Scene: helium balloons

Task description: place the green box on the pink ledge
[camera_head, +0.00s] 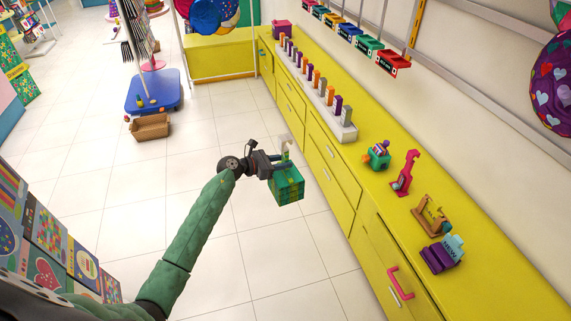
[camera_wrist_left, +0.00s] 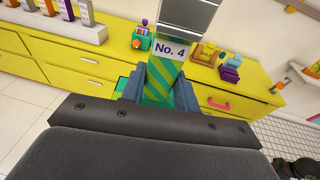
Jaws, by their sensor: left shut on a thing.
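The green box (camera_head: 287,185) with yellow-green markings hangs in my left gripper (camera_head: 280,165), above the tiled floor and left of the yellow counter. A white tag stands up from its top; in the left wrist view it reads "No. 4". There the striped green box (camera_wrist_left: 159,88) sits between the two blue-grey fingers of my left gripper (camera_wrist_left: 160,80), which are shut on it. I cannot make out a pink ledge for sure in either view. My right gripper is not in view.
The yellow counter (camera_head: 470,275) carries a white rack of bottles (camera_head: 335,120), a green-orange toy (camera_head: 378,156), a pink tool (camera_head: 405,172), a wooden holder (camera_head: 430,215) and a purple box (camera_head: 438,256). A cardboard box (camera_head: 150,127) lies on the floor.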

